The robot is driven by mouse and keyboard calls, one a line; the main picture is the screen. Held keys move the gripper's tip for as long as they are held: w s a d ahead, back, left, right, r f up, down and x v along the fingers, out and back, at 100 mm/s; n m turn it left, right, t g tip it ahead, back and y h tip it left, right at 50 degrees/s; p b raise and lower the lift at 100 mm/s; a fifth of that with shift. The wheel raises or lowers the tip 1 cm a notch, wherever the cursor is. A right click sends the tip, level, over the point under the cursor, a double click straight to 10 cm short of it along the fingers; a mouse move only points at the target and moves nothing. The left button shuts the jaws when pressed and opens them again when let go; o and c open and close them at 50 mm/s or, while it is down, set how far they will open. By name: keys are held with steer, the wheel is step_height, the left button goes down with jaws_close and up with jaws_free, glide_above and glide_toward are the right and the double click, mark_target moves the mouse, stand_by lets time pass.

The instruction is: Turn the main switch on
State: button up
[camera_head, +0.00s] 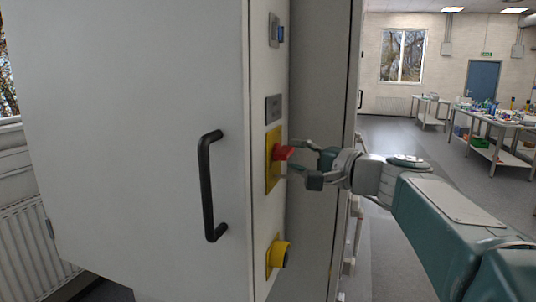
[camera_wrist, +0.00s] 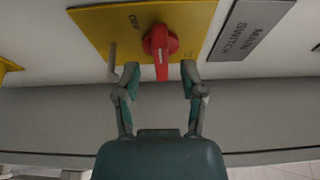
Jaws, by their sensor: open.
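The main switch is a red rotary knob (camera_head: 282,153) on a yellow plate (camera_head: 269,172) on the cabinet's narrow side. In the wrist view the red knob (camera_wrist: 161,42) has its grip bar pointing down the picture, toward my gripper. The word OFF shows on the yellow plate (camera_wrist: 95,27) to the left of the knob. A grey label (camera_wrist: 245,28) beside the plate reads MAIN SWITCH. My gripper (camera_wrist: 160,72) is open, with one fingertip on each side of the knob's bar and visible gaps on both sides. It also shows in the head view (camera_head: 293,158), reaching in from the right.
A black door handle (camera_head: 209,187) sticks out on the white cabinet door (camera_head: 130,130) left of the switch. Tables (camera_head: 497,127) stand far off at right.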

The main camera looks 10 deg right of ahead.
steer(key=shift+x, duration=1.25)
jaws_close()
